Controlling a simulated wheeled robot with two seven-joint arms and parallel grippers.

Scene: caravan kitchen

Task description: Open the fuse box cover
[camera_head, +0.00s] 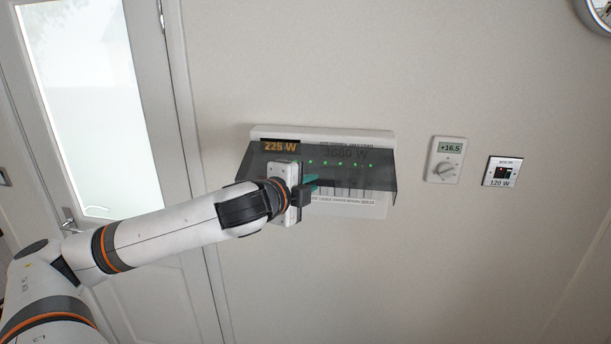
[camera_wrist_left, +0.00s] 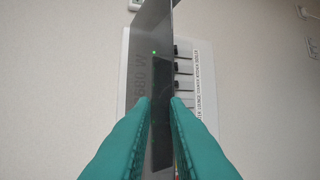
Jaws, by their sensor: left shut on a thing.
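The fuse box (camera_head: 325,133) is a white unit on the wall, in the middle of the head view. Its dark see-through cover (camera_head: 375,173) is tilted out from the box, with the lower edge away from the wall. My left gripper (camera_head: 313,181) is at the cover's lower edge. In the left wrist view its teal fingers (camera_wrist_left: 161,105) are shut on the cover (camera_wrist_left: 158,70), one on each side. Black switches (camera_wrist_left: 177,68) show beside the cover in that view. My arm hides the box's lower left part in the head view. My right gripper is not in view.
A thermostat dial (camera_head: 445,160) and a small switch panel (camera_head: 501,171) are on the wall to the right. A door with a frosted pane (camera_head: 85,100) is at the left. A clock (camera_head: 598,12) is cut off at the top right. The wall below the box is clear.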

